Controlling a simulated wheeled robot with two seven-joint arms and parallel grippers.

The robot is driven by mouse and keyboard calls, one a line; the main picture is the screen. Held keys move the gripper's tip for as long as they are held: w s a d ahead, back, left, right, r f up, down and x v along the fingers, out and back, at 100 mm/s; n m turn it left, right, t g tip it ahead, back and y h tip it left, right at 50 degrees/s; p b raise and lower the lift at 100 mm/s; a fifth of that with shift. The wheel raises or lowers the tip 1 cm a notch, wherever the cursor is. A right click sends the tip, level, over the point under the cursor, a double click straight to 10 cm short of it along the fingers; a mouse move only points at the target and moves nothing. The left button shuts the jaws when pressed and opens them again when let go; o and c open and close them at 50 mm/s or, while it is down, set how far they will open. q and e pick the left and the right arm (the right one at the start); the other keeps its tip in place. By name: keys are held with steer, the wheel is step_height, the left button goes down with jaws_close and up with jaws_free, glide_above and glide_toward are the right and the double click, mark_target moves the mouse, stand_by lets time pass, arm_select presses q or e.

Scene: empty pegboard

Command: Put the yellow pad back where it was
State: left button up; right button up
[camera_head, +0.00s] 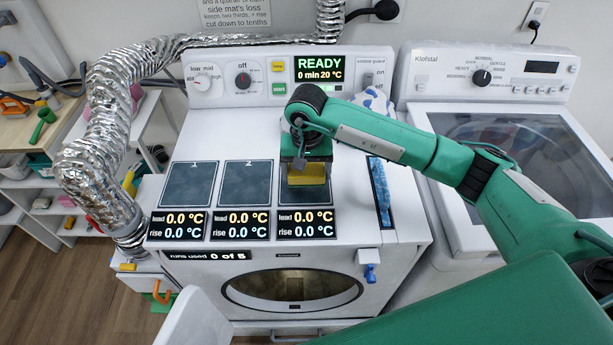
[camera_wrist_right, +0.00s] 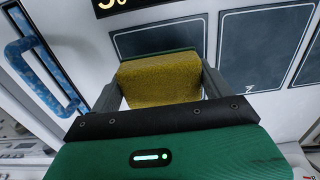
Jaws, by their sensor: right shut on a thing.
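The yellow pad (camera_head: 307,174) is between the fingers of my right gripper (camera_head: 306,170), over the rightmost of three dark mats (camera_head: 303,196) on the white machine's top. In the right wrist view the pad (camera_wrist_right: 159,82) fills the space between both fingers of my right gripper (camera_wrist_right: 158,90), which is shut on it. A dark green edge shows just past the pad there. I cannot tell whether the pad touches the mat. My left gripper is not in view.
Two bare dark mats (camera_head: 189,184) (camera_head: 247,183) lie to the left. Temperature displays (camera_head: 235,223) line the front. A blue strip (camera_head: 380,192) lies to the right. A silver duct (camera_head: 95,150) runs down the left side. A control panel (camera_head: 290,75) stands behind.

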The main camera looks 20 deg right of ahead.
mark_target(307, 181)
step_height(307, 181, down, 3)
steer(key=shift+p, duration=0.55)
steer(key=shift+f, duration=0.35)
steer(key=shift+f, duration=0.1)
steer(key=shift+f, duration=0.15)
steer(key=o, duration=0.9)
